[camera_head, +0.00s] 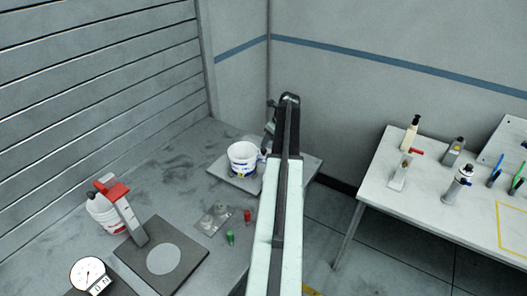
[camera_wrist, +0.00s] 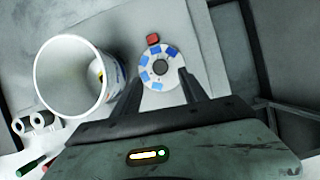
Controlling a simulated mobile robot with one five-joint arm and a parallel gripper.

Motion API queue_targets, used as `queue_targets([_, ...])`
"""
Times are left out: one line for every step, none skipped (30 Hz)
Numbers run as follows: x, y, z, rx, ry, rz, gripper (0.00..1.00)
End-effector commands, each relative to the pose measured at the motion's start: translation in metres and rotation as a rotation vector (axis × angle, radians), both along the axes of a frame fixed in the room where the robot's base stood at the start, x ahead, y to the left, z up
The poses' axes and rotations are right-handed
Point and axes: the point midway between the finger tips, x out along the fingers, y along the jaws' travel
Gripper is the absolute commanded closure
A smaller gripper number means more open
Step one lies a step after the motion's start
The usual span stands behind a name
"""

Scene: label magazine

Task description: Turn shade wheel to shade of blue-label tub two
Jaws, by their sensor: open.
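The shade wheel (camera_wrist: 143,75) is a pale disc with several blue patches and a dark hub, seen in the wrist view. A small red block (camera_wrist: 153,39) sits at its upper edge. My gripper (camera_wrist: 160,76) is open, with one finger on each side of the wheel's lower part; I cannot tell if they touch it. A white tub (camera_wrist: 75,75) stands open just left of the wheel. In the head view this tub (camera_head: 243,154) shows a label with blue on it; its number is unreadable.
A red-marked tub (camera_head: 108,222) with a red-topped grey tool, a dial gauge (camera_head: 88,272) and a dark board (camera_head: 145,250) stand at left. A right-hand table (camera_head: 420,205) holds bottles and tools.

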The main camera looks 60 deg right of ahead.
Motion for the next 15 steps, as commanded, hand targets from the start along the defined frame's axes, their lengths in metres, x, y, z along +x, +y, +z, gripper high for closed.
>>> queue_targets([0.004,-0.001,-0.015,0.000,0.000,0.001,0.49])
queue_targets([0.005,-0.001,-0.020,0.000,0.000,0.001,0.49])
queue_targets([0.008,-0.001,-0.027,0.000,0.000,0.001,0.49])
queue_targets([0.010,-0.001,-0.033,0.000,0.000,0.001,0.49])
queue_targets([0.012,-0.001,-0.038,-0.001,0.000,0.002,0.49])
queue_targets([0.015,-0.002,-0.045,-0.001,0.000,0.002,0.49])
queue_targets([0.017,-0.002,-0.050,-0.001,0.000,0.002,0.49])
queue_targets([0.019,-0.002,-0.054,-0.001,0.000,0.002,0.49])
queue_targets([0.021,-0.002,-0.058,0.000,0.000,0.001,0.49])
queue_targets([0.022,-0.002,-0.060,0.000,0.000,0.001,0.49])
queue_targets([0.023,-0.002,-0.062,0.000,0.000,0.001,0.49])
queue_targets([0.024,-0.002,-0.062,0.000,0.000,0.001,0.49])
queue_targets([0.025,-0.002,-0.062,0.000,0.000,0.001,0.49])
queue_targets([0.025,-0.002,-0.062,0.000,0.000,0.001,0.49])
queue_targets([0.025,-0.002,-0.061,0.000,0.000,0.001,0.49])
